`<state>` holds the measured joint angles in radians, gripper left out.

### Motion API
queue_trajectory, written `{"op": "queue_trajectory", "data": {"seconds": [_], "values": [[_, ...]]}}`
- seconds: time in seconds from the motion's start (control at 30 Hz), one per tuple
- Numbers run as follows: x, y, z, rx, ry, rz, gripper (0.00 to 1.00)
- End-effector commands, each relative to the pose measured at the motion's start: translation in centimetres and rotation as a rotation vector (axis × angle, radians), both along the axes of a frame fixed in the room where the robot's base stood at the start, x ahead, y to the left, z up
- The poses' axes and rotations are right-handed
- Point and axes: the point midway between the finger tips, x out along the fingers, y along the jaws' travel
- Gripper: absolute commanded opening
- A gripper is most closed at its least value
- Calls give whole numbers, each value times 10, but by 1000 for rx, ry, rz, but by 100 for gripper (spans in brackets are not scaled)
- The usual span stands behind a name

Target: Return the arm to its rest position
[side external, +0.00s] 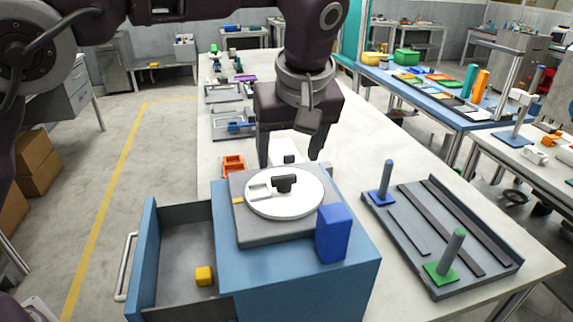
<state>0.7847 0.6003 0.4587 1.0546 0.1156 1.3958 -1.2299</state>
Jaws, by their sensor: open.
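My gripper (291,155) is open and empty, pointing down at the back edge of a grey square base (246,222). A white round disc (312,200) with a dark knob (286,184) lies on that base. The gripper's fingers are apart and appear just behind the disc; I cannot tell the exact gap. The base sits on top of a blue cabinet (300,285). A blue block (333,235) stands at the base's front right corner.
An open drawer (150,255) on the left holds a yellow cube (204,275). A grey tray (405,222) on the right holds a blue-based peg (386,178) and a green-based peg (452,245). An orange part (233,163) lies behind the cabinet. Bare tabletop (385,145) shows right of my gripper.

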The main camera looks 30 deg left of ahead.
Motion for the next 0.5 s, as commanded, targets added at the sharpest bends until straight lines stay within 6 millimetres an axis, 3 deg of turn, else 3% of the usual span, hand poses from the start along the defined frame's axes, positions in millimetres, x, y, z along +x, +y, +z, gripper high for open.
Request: {"op": "queue_trajectory", "data": {"seconds": [0.5], "values": [[-3, 0, 9, -3, 2, -1, 67]]}}
